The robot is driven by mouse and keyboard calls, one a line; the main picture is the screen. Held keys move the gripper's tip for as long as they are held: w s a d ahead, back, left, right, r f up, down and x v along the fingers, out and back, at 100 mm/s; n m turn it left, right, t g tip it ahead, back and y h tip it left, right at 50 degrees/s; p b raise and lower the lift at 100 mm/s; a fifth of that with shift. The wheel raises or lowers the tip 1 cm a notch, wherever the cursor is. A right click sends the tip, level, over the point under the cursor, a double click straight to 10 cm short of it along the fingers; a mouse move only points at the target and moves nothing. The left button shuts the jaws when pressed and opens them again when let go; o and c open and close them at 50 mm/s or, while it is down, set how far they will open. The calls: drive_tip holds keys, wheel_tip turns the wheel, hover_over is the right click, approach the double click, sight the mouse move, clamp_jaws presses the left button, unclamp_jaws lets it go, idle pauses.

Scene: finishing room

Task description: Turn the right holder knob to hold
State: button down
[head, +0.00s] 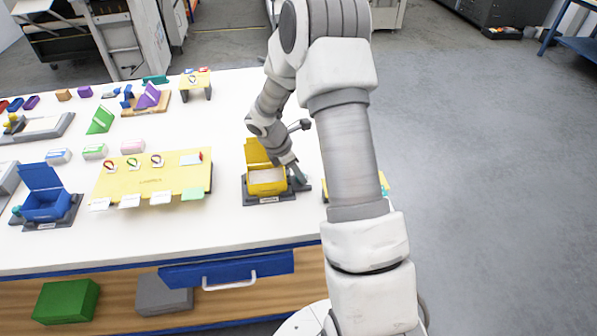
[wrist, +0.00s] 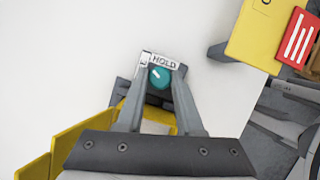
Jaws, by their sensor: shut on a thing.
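The right holder is a dark grey base (head: 262,200) carrying a yellow box (head: 267,187) with its yellow lid (head: 256,151) standing open. Its teal knob (wrist: 159,78) shows in the wrist view, beside a white label reading HOLD (wrist: 164,60). A pale mark shows on the knob's face; its exact direction is hard to tell. My gripper (wrist: 158,84) is shut on the knob, one finger on each side. In the head view my gripper (head: 298,176) reaches down at the right side of the yellow box, and the knob is mostly hidden there.
A blue box (head: 46,206) with an open lid stands in the left holder. A yellow board (head: 150,184) with cards lies between them. A yellow stand with a red striped card (wrist: 298,38) is near my wrist. A blue drawer (head: 227,271) is below the white tabletop (head: 230,221).

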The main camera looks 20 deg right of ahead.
drive_tip(key=shift+w+m+g, duration=0.1)
drive_tip(key=shift+m+g, duration=0.4)
drive_tip(key=shift+m, duration=1)
drive_tip(key=c, duration=0.8)
unclamp_jaws()
drive_tip(key=shift+c, duration=0.2)
drive_tip(key=shift+r, duration=0.1)
drive_tip(key=v, duration=1.7)
drive_tip(key=shift+r, duration=0.15)
